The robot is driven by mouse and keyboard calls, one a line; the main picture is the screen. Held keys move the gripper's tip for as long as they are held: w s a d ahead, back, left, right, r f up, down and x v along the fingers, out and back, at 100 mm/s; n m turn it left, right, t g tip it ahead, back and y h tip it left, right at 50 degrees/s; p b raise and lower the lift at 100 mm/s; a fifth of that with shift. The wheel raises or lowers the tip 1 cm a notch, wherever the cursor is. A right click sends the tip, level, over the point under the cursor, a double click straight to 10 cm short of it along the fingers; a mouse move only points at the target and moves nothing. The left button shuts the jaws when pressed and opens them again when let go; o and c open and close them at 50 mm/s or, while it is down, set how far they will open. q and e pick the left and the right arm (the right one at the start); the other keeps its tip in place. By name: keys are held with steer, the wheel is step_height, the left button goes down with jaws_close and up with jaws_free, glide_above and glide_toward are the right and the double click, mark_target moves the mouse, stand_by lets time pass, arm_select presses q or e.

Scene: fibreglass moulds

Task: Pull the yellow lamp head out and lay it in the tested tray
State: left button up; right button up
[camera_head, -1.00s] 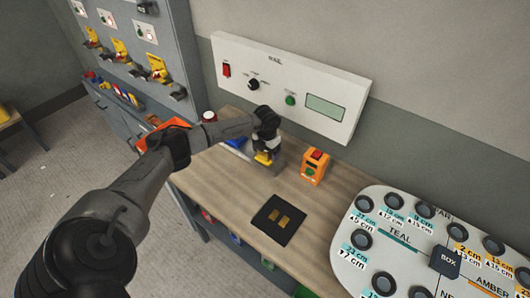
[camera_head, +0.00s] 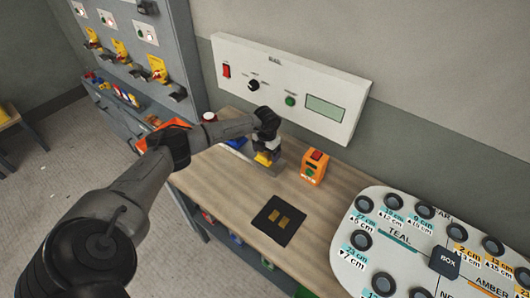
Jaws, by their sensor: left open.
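The yellow lamp head (camera_head: 263,159) is at the back of the wooden bench, small and partly covered by my left gripper. My left gripper (camera_head: 265,151) points down right at it, with its jaws open. I cannot tell whether the fingers touch it. My right gripper is not in view.
An orange box (camera_head: 314,168) with a red and a green button stands right of the gripper. A black pad (camera_head: 279,220) with two gold plates lies in front. A white panel (camera_head: 290,88) is behind; a labelled board (camera_head: 400,235) is at right. Bare bench (camera_head: 215,180) lies at front left.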

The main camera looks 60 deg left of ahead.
arm_select(q)
steer(key=shift+c, duration=0.2)
steer(key=c, duration=1.2)
steer(key=shift+o, duration=0.2)
steer(key=shift+r, duration=0.1)
steer(key=shift+r, duration=0.1)
steer(key=shift+r+p, duration=2)
steer(key=shift+r, duration=0.35)
steer(key=shift+r+p, duration=0.35)
steer(key=shift+r, duration=0.1)
